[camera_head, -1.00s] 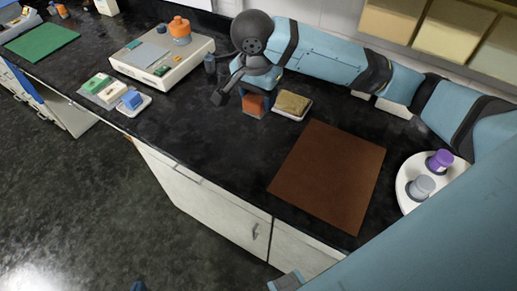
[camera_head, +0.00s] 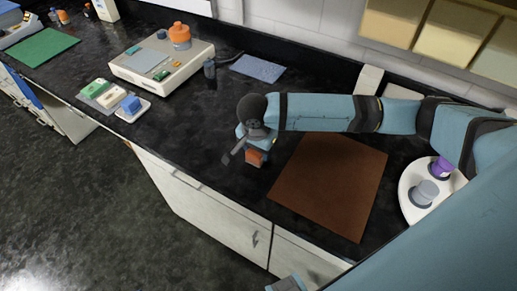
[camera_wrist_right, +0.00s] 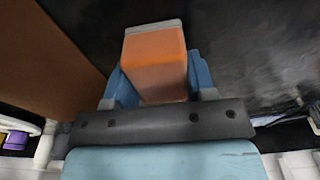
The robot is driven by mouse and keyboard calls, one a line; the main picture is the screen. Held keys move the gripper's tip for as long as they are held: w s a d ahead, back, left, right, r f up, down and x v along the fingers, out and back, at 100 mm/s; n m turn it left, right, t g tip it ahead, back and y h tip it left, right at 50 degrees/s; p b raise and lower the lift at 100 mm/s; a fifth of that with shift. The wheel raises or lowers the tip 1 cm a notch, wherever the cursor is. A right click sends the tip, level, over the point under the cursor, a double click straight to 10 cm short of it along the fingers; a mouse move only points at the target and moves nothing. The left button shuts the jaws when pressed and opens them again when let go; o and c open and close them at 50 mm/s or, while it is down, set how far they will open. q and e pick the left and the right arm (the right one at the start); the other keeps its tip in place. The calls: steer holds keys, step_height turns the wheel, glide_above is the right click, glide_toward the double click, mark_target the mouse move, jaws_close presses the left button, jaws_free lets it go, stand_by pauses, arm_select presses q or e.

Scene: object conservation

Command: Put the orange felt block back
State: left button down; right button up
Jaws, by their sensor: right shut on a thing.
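The orange felt block (camera_head: 256,158) is in my right gripper (camera_head: 257,150), over the black counter just left of the brown mat (camera_head: 330,190). In the right wrist view the orange block (camera_wrist_right: 155,60) sits between the two blue fingers of the right gripper (camera_wrist_right: 158,80), with a grey strip at its far end. I cannot tell whether the block touches the counter.
A white balance-like device (camera_head: 160,72) with an orange item on it stands at the back left. A white tray with a blue block (camera_head: 130,103) lies nearer. A blue-grey cloth (camera_head: 258,68) lies behind my arm. A round white tray (camera_head: 408,190) holds weights at right.

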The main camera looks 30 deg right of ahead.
steer(key=shift+f, duration=0.1)
steer(key=o, duration=0.8)
steer(key=r, duration=0.4)
steer(key=a+r, duration=0.1)
steer(key=r, duration=0.3)
steer(key=r+p, duration=0.1)
steer(key=r, duration=0.3)
steer(key=shift+s+a, duration=0.15)
steer(key=shift+s, duration=0.2)
steer(key=shift+f, duration=0.1)
